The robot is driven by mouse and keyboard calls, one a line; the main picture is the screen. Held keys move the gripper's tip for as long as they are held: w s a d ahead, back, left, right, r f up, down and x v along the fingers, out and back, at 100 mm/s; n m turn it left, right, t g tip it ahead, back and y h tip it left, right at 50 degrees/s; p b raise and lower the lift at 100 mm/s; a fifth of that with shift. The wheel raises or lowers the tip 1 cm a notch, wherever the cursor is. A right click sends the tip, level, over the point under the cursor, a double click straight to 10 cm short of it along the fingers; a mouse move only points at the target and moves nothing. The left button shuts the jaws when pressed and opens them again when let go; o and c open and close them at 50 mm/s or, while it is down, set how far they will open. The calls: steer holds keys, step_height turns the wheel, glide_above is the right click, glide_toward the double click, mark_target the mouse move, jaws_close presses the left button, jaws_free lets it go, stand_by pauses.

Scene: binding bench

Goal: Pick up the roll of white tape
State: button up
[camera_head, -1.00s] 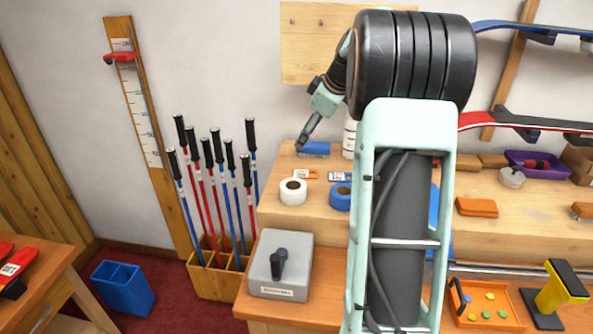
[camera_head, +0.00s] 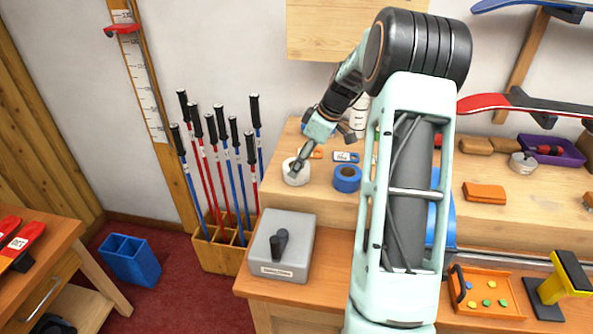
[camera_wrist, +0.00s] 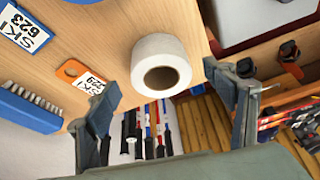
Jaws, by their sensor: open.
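The roll of white tape (camera_head: 296,172) lies on the upper wooden shelf of the bench, near its left end. In the wrist view the white tape (camera_wrist: 161,48) shows with its dark round hole facing me, ahead of and between my fingers. My gripper (camera_head: 300,162) is over the roll in the head view and partly covers it. In the wrist view my gripper (camera_wrist: 172,95) has its fingers spread wide with nothing between them. I cannot tell whether a fingertip touches the roll.
A roll of blue tape (camera_head: 347,178) lies just right of the white one. An orange tag (camera_wrist: 82,74) and a blue brush (camera_wrist: 30,108) lie close by. A grey box (camera_head: 281,246) stands on the lower bench top, and ski poles (camera_head: 222,150) stand to the left.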

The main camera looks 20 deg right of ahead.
steer(key=x, duration=0.3)
steer(key=shift+f, duration=0.25)
steer(key=c, duration=1.1)
steer(key=shift+r, duration=0.15)
steer(key=shift+r, duration=0.65)
steer(key=s+r+b, duration=0.2)
steer(key=s+r, duration=0.9)
steer(key=s, duration=0.3)
steer(key=shift+r+b, duration=0.25)
steer(key=shift+b, duration=0.05)
